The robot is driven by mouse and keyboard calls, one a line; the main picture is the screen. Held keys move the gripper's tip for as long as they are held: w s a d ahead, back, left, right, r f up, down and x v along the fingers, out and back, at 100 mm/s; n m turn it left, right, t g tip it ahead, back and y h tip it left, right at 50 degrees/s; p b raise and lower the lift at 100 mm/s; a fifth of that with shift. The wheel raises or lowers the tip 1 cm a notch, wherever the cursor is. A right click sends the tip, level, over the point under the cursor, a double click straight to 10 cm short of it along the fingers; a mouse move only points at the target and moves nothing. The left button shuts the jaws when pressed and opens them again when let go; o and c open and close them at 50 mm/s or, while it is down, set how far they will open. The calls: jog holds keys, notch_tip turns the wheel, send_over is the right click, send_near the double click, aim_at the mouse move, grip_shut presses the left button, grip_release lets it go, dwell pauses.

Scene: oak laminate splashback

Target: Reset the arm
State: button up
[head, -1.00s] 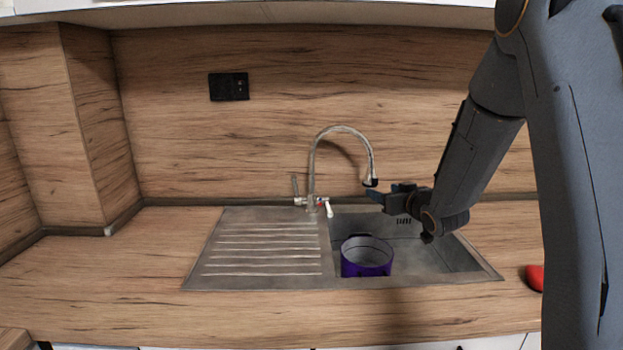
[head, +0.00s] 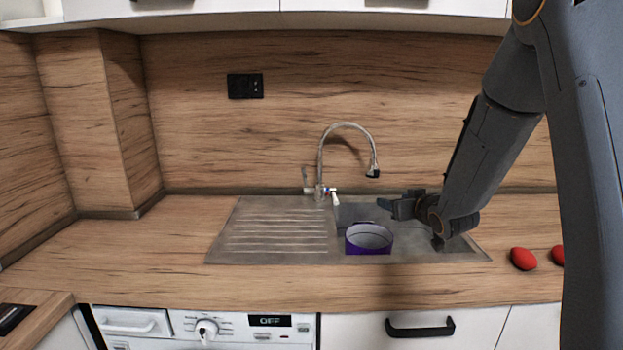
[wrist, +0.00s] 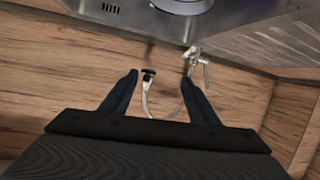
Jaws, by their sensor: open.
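My gripper (head: 396,206) is over the right part of the sink, with the arm coming down from the upper right in the head view. In the wrist view my gripper (wrist: 160,90) has its two dark fingers spread apart with nothing held between them. The faucet (wrist: 196,62) shows beyond the fingers there. A purple pot (head: 369,240) sits in the sink basin below and left of the gripper, apart from it. Its rim also shows at the top of the wrist view (wrist: 182,5).
The steel sink (head: 225,245) has a ribbed drainboard on its left. The curved faucet (head: 320,160) stands behind it, left of my gripper. Red objects (head: 523,259) lie on the counter at the right. White cupboards (head: 370,18) hang above. The left counter (head: 120,260) is clear.

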jog(key=s+f+g+h, duration=0.1)
jog(key=s+f+g, duration=0.1)
jog(key=s, duration=0.3)
jog(key=s+f+m+g+h, duration=0.1)
jog(key=s+f+g, duration=0.1)
jog(key=s, duration=0.3)
jog(key=s+f+g, duration=0.2)
jog(key=s+f, duration=0.1)
jog(key=s, duration=0.3)
jog(key=shift+a+m+g+h, duration=0.3)
jog(key=shift+a+m+h, duration=0.05)
jog(key=shift+m+h, duration=0.05)
jog(key=s+a+f+g, duration=0.1)
jog(key=s+g, duration=0.1)
jog(key=s, duration=0.5)
jog(key=s+a+f+g, duration=0.1)
jog(key=s+g, duration=0.1)
jog(key=s, duration=0.5)
jog(key=s+a+f+m+g, duration=0.1)
jog(key=s+g, duration=0.1)
jog(key=s, duration=0.6)
jog(key=shift+a+g, duration=0.4)
